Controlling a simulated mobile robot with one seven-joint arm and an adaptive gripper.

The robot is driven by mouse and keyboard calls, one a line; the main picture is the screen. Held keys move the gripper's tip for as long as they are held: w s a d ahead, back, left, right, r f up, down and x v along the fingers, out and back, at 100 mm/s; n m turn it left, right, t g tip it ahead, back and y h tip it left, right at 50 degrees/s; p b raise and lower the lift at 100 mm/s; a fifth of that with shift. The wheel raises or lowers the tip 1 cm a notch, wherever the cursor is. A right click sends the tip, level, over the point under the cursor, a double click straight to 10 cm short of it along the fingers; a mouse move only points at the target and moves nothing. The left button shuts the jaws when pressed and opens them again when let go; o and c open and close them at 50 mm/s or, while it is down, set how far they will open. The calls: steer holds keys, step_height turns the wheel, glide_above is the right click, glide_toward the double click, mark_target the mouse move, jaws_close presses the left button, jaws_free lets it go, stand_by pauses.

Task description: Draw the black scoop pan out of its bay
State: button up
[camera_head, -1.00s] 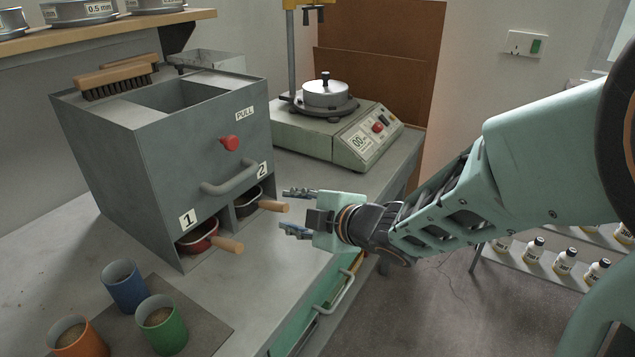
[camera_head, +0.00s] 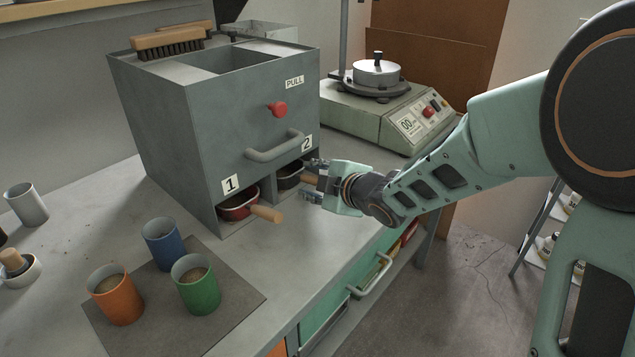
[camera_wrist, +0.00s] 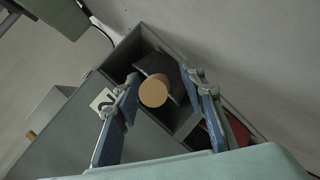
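The black scoop pan (camera_head: 287,177) sits in bay 2, under the grey box (camera_head: 180,120), with its wooden handle (camera_head: 309,178) sticking out. In the wrist view the round handle end (camera_wrist: 153,92) lies between my two blue-padded fingers. My gripper (camera_head: 314,181) is open around or just in front of the handle, with gaps on both sides. How far the fingers reach along the handle is hard to tell. The gripper partly hides the handle in the head view. The red pan (camera_head: 238,206) sits in bay 1, its wooden handle (camera_head: 266,214) pointing out.
A grey bar handle (camera_head: 274,147) and red knob (camera_head: 277,109) are on the box front above the bays. Orange (camera_head: 117,298), blue (camera_head: 162,246) and green (camera_head: 197,288) cups stand at the front left. A scale (camera_head: 395,118) stands behind. The bench before bay 2 is clear.

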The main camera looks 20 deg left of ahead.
jaws_close()
stand_by(0.3)
